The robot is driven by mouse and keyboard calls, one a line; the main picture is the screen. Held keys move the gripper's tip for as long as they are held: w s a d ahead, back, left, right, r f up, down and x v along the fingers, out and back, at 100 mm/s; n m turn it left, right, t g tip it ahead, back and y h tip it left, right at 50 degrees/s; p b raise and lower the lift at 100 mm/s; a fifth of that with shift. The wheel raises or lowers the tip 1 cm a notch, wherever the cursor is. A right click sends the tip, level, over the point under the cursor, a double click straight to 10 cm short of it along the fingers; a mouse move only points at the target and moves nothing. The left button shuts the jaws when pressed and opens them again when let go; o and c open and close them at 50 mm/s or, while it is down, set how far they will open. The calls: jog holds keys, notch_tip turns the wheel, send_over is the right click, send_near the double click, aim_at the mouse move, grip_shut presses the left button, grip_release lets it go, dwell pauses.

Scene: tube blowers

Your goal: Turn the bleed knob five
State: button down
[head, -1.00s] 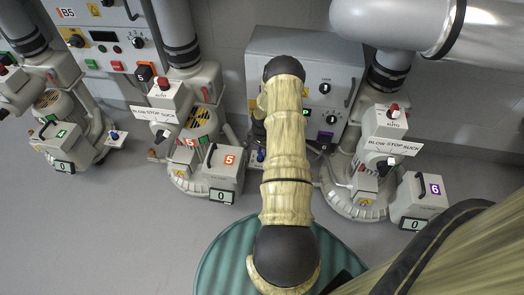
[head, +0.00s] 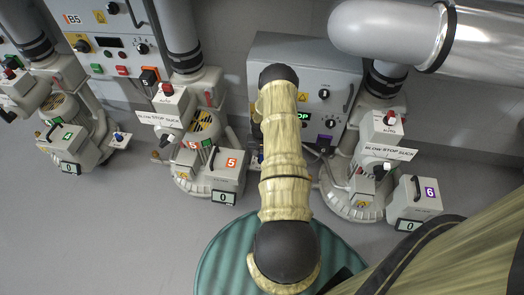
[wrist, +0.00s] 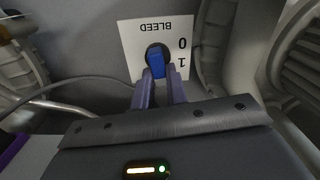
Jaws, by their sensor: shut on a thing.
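The bleed knob (wrist: 156,60) is a blue lever on a dark round base, set on a white plate (wrist: 130,40). The plate reads BLEED, 0 and 1, upside down in the wrist view. My gripper (wrist: 160,82) has its two purple fingers on the near end of the blue lever, shut on it. The lever stands roughly upright in the picture, beside the 0 and 1 marks. In the head view my arm hides the gripper and most of the area right of blower five (head: 231,163), whose box shows a 0 display.
Blower four (head: 67,136) stands at left and blower six (head: 429,194) at right, both with 0 displays. A grey control cabinet (head: 342,75) stands behind my arm. In the wrist view, a cable (wrist: 65,104) runs left of the fingers and ribbed housings flank both sides.

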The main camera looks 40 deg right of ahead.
jog(key=n, duration=0.2)
jog(key=n+p, duration=0.1)
jog(key=n, duration=0.2)
jog(key=shift+w+a+r+n+p, duration=0.1)
jog(key=shift+w+a+n+p, duration=0.1)
jog(key=shift+a+n+p, duration=0.15)
jog(key=n, duration=0.3)
jog(key=n+p, duration=0.1)
jog(key=n, duration=0.1)
jog(key=shift+a+n, duration=0.3)
jog(key=shift+n, duration=0.05)
jog(key=c, duration=1.4)
grip_release()
notch_tip(320, 180, up, 17)
jog(key=p, duration=0.6)
jog(key=shift+r, duration=0.1)
